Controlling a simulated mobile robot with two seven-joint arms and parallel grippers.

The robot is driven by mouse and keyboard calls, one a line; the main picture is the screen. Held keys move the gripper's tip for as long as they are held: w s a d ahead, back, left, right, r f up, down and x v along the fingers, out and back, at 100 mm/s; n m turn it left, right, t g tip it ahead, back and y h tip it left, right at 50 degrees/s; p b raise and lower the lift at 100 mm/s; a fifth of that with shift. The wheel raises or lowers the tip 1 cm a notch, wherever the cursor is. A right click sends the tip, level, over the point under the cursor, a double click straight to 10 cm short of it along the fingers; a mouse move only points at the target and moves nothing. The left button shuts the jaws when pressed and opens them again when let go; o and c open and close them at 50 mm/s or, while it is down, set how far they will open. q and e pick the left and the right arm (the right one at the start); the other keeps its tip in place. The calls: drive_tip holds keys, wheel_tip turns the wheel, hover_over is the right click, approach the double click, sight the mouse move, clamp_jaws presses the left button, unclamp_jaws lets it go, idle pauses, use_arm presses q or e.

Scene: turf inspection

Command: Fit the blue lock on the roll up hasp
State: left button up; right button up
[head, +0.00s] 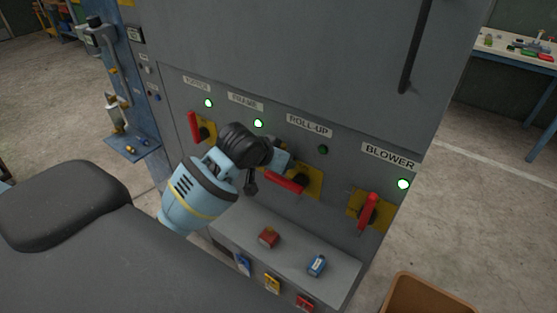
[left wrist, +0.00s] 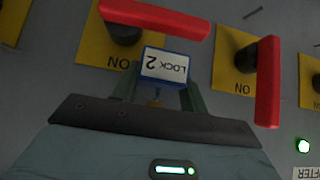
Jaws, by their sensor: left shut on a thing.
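In the left wrist view my left gripper (left wrist: 157,90) is shut on a blue lock (left wrist: 165,66) with a white label reading LOCK 2, upside down in that view. In the head view this gripper (head: 284,160) is close to the panel, beside the ROLL-UP switch. That switch has a red handle (head: 284,183), lying nearly level, on a yellow plate (head: 314,181); the handle also shows in the left wrist view (left wrist: 160,18). I cannot make out the hasp or tell whether the lock touches it. The held lock is not clear in the head view. My right gripper is not in view.
The BLOWER handle (head: 368,212) stands upright to the right. Another upright red handle (left wrist: 268,82) is near the gripper. A brown bin (head: 430,294) stands at the lower right.

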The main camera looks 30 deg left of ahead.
use_arm(q)
drive_tip(key=shift+w+r, duration=0.1)
drive_tip(key=shift+w, duration=0.25)
drive_tip(key=o, duration=1.2)
drive_tip(key=shift+v, duration=3.85)
